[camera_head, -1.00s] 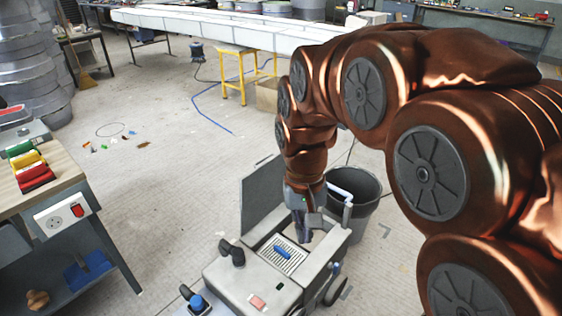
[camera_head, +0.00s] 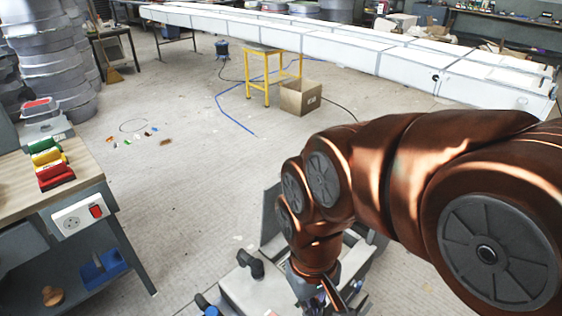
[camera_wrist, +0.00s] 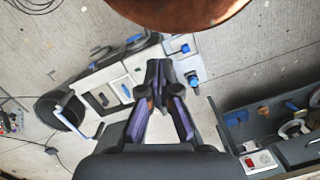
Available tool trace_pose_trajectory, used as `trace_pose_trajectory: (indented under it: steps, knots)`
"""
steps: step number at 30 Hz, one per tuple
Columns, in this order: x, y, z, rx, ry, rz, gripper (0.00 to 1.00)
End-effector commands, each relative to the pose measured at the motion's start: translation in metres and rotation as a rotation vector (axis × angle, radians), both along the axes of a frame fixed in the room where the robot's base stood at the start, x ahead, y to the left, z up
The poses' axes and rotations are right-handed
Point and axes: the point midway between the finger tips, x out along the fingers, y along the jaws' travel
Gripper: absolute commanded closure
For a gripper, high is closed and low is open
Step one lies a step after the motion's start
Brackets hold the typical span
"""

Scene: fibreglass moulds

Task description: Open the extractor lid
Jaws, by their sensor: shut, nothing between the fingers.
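The extractor (camera_head: 250,287) is a light grey box unit at the bottom of the head view, with a dark elbow pipe on top. Its lid (camera_head: 270,212) is a dark grey panel standing upright at the back, partly hidden by my arm. In the wrist view the extractor (camera_wrist: 88,82) lies left of the fingers, with dark recesses and blue parts on its top. My gripper (camera_wrist: 158,66) is shut and empty, its fingertips together over or beside the unit; the gap to it is unclear. In the head view my gripper (camera_head: 334,298) hides the right side of the extractor.
A workbench (camera_head: 20,195) with red, yellow and green items stands at left. A black bucket (camera_wrist: 60,109) stands beside the extractor. A yellow stool (camera_head: 262,75), a cardboard box (camera_head: 300,97) and a long white mould (camera_head: 350,55) are farther back. The floor between is mostly clear.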

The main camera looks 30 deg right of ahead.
Motion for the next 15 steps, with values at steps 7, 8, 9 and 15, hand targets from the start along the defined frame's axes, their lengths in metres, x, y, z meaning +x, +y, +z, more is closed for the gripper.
trace_pose_trajectory:
  steps: [7, 8, 9, 15]
  knots:
    - [0.07, 0.022, -0.005, 0.119, -0.048, -0.275, 1.0]
    - [0.082, 0.024, -0.004, 0.139, -0.055, -0.322, 1.0]
    - [0.098, 0.026, -0.004, 0.167, -0.063, -0.389, 1.0]
    - [0.177, 0.023, -0.004, 0.314, -0.077, -0.733, 1.0]
